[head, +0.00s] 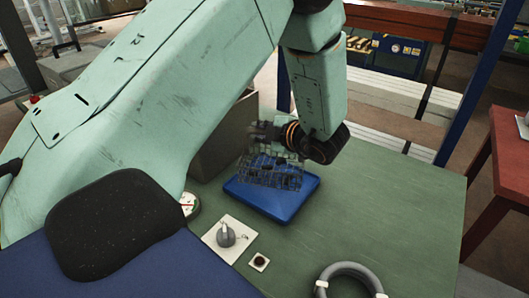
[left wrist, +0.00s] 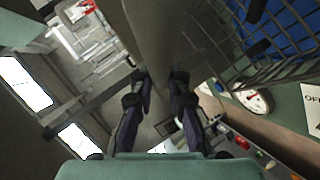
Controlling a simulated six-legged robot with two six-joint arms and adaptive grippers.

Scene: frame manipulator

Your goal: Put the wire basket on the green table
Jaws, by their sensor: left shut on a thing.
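The wire basket (head: 275,175) is a dark grid of wires in the head view. My left gripper (head: 262,133) is at its upper edge and shut on it. The basket shows in front of a blue tray-like object (head: 268,207); whether they touch is unclear. In the left wrist view, basket wires (left wrist: 262,76) fill the upper right, beside the fingers of my left gripper (left wrist: 158,105). The exact grip point is hard to make out. The green table (head: 400,205) lies below. My right gripper is not in view.
On the green table are a round gauge (head: 190,204), a plate with a grey knob (head: 229,238), a small white plate with a dark button (head: 259,262) and a grey ring-shaped handle (head: 350,276). A brown box (head: 225,140) stands behind. The table's right side is clear.

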